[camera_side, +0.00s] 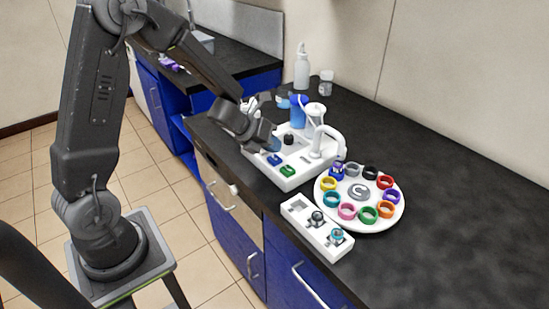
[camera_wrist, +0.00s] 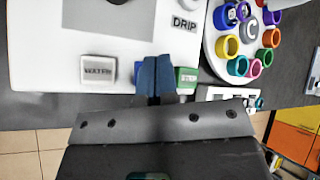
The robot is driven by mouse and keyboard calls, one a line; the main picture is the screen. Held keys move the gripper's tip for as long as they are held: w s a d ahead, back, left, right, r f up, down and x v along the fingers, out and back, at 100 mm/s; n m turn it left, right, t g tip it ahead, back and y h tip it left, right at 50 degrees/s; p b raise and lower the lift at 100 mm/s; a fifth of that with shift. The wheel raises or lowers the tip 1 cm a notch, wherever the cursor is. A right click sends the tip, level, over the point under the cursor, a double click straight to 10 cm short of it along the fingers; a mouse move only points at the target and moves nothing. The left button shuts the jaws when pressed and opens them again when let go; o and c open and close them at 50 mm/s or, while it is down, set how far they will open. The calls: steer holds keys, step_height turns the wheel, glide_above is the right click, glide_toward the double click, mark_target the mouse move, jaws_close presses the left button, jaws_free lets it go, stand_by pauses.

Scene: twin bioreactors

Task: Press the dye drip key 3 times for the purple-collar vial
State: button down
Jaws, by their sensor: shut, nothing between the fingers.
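My gripper (camera_wrist: 158,78) is shut and empty, its blue fingers together over the front of the white dosing station (camera_side: 307,155). In the side view the fingertips are partly hidden by the wrist; I cannot tell whether they touch a key. The printed word DRIP (camera_wrist: 185,22) lies ahead and right of the fingers. A green key (camera_wrist: 187,78) is just right of them, and a label reading WATER (camera_wrist: 98,72) is to the left. A dark round part behind the fingers is mostly hidden. A vial with a blue-purple collar (camera_side: 338,168) stands on the round carousel (camera_side: 330,212).
The carousel carries several coloured rings, including a purple one (camera_side: 391,196). A white rack (camera_side: 297,212) in front holds two vials. A white bottle (camera_side: 302,68) and a small jar (camera_side: 326,82) stand behind.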

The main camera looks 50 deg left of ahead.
mark_target(273, 157)
steer(key=shift+r, duration=0.1)
steer(key=shift+r, duration=2.45)
stand_by(0.7)
step_height(273, 157, up, 4)
steer(key=shift+f, duration=0.1)
stand_by(0.4)
steer(key=shift+f, duration=4.45)
steer(key=shift+f, duration=0.4)
